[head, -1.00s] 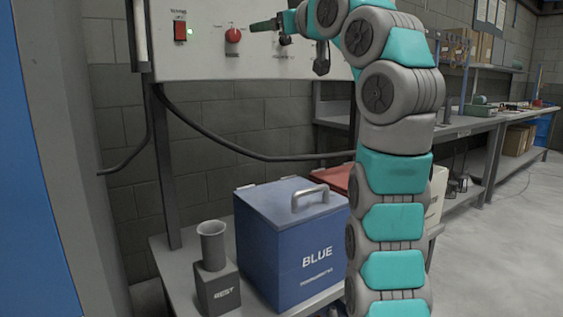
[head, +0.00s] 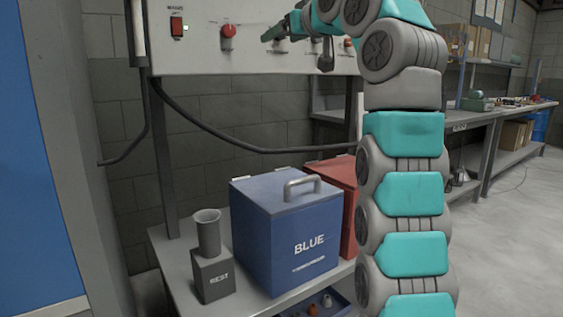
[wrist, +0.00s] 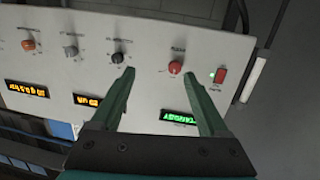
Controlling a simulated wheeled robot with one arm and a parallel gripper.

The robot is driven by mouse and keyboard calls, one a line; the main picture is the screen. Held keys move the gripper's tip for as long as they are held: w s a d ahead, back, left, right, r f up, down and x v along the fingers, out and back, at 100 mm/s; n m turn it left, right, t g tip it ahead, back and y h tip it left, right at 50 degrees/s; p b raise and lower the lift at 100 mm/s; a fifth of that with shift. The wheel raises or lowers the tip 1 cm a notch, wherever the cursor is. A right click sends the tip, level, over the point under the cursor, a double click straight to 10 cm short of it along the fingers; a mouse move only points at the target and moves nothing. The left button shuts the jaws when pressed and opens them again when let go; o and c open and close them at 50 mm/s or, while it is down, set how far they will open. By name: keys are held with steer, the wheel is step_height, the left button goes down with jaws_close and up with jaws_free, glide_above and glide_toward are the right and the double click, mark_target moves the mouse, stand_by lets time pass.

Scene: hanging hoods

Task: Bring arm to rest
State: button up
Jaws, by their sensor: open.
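My gripper (head: 275,33) is at the grey control panel's front, at the top of the head view, with my teal and grey arm raised behind it. In the wrist view my gripper (wrist: 160,75) has its two green fingers apart, with nothing between them. A red knob (wrist: 175,67) shows just beyond the right fingertip and a black knob (wrist: 118,57) near the left one. A grey block marked REST (head: 213,277) with an upright open cylinder (head: 207,233) on top stands on the bench, well below my gripper.
A blue lidded box (head: 285,235) stands right of the REST block, with a red box (head: 343,195) behind it, partly hidden by my arm. The panel (head: 200,55) carries a red switch (head: 176,26) and a red knob (head: 228,31). A cable hangs below it.

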steer(key=s+d+f+m+g+h, duration=0.2)
steer(key=s+f+g, duration=0.1)
steer(key=f, duration=0.6)
steer(key=s+d+f+m+g+h, duration=0.1)
steer(key=s+d+f+g, duration=0.2)
steer(key=f, duration=0.6)
steer(key=s+d+f+m+g+h, duration=0.2)
steer(key=s+f, duration=0.2)
steer(key=f, duration=0.6)
steer(key=s+d+f+g+h, duration=0.1)
steer(key=s+d+f+g, duration=0.1)
steer(key=s+f, duration=0.8)
steer(key=s+d+f+g+h, duration=0.1)
steer(key=s+d+f+g, duration=0.2)
steer(key=s+f, duration=0.7)
steer(key=s+d+f+m+g, duration=0.1)
steer(key=s+d+f+g, duration=0.1)
steer(key=s+f, duration=0.8)
steer(key=s+g, duration=0.1)
steer(key=s, duration=0.8)
steer(key=shift+d+f+h, duration=0.15)
steer(key=shift+d+h, duration=0.1)
steer(key=shift+h, duration=0.15)
